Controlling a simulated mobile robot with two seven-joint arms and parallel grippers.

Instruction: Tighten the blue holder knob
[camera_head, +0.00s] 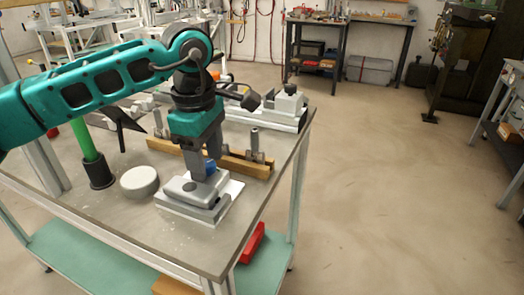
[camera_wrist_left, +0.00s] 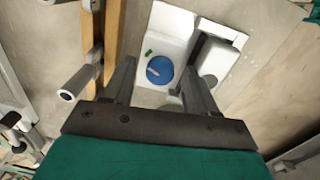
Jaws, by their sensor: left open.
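The blue knob (camera_head: 211,166) shows in the head view just beside the fingers of my left gripper (camera_head: 203,172), partly hidden by them. In the left wrist view the round blue knob (camera_wrist_left: 160,70) lies between the fingertips of my left gripper (camera_wrist_left: 158,75), with a gap on each side. The left gripper is open and points down over the holder. The holder (camera_head: 190,188) is a light grey block on a white plate on the table; its white plate (camera_wrist_left: 172,22) also shows in the left wrist view. My right gripper is not in view.
A wooden bar (camera_head: 228,160) with upright metal posts lies behind the holder. A round white disc (camera_head: 139,181) and a green post in a black base (camera_head: 100,172) stand to the left. A grey-white fixture (camera_head: 290,103) stands at the far table edge. The table's right front is clear.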

